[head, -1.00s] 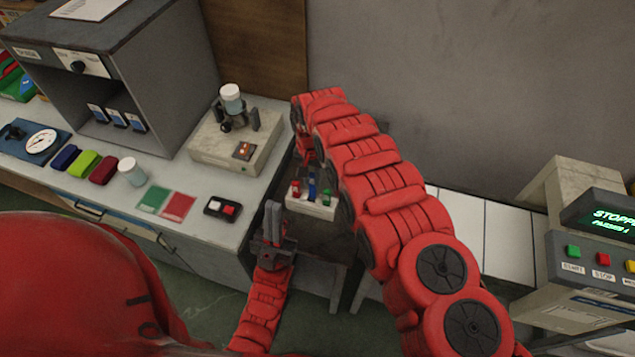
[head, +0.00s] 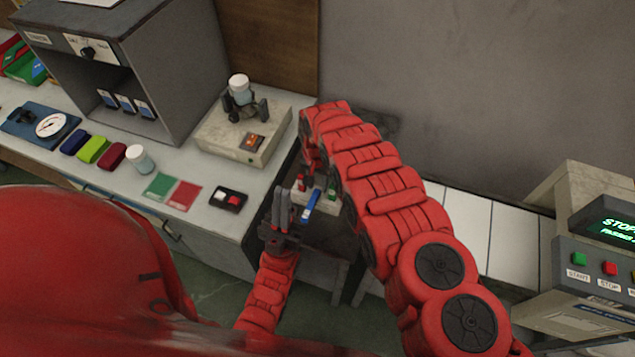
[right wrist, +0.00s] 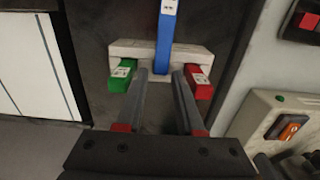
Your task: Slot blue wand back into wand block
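The white wand block (right wrist: 122,46) holds a red wand (right wrist: 201,78) and a green wand (right wrist: 122,75), as the right wrist view shows. The blue wand (right wrist: 167,35) crosses the middle of the block, tilted; I cannot tell whether its lower end is in a slot. In the head view the blue wand (head: 311,206) leans out in front of the block (head: 322,201). My right gripper (right wrist: 161,72) has its fingers apart, with the blue wand's lower end showing between the tips. My left gripper (head: 282,196) is open, fingers up, just left of the blue wand.
A beige machine (head: 222,140) with a capped jar on it stands behind on the left bench. A small black switch box (head: 228,199) is near the bench edge. White panels (head: 487,235) run along the wall at right, beside a console with a green display (head: 615,220).

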